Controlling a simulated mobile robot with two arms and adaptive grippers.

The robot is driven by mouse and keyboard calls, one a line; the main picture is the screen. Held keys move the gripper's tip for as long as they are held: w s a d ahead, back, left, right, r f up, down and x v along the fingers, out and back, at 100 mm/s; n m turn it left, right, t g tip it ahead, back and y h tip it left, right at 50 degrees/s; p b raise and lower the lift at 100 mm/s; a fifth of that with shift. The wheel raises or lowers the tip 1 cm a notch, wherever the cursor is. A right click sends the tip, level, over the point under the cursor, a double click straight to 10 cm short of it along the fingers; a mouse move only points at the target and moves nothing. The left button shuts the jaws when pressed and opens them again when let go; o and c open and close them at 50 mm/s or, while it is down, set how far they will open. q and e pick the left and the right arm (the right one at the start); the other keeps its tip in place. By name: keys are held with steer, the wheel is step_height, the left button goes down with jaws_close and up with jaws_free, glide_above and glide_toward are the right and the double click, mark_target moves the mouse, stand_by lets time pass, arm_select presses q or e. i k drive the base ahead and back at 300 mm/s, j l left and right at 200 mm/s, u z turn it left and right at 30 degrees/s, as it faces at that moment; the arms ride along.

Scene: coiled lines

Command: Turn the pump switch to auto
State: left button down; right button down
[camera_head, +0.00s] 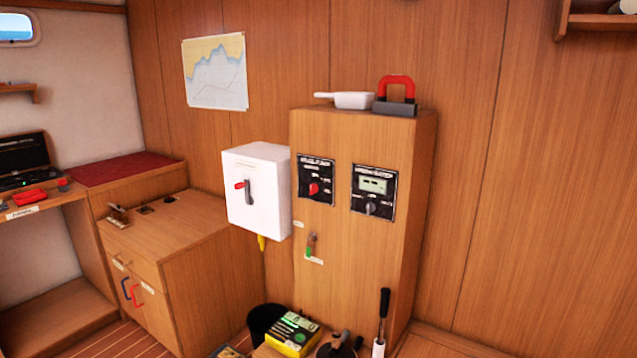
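A black switch panel with a red knob (314,188) is on the upper left of the tall wooden cabinet's front. Its lettering is too small to read surely; the heading looks like a pump label, so I take this as the pump switch. The knob's exact setting cannot be told. To its right is a second black panel with a small display (373,184) and a grey knob (370,208). Neither of my grippers shows in the head view, and nothing covers the two panels.
A white box (268,205) with a red-tipped lever juts out left of the tall cabinet (355,265). A white scoop-like thing (352,100) and a red-handled block (397,92) sit on top. A yellow-green box (293,335) and a black-handled upright lever (383,305) stand below.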

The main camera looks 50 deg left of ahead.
mark_target(313, 188)
steer(key=u, duration=1.5)
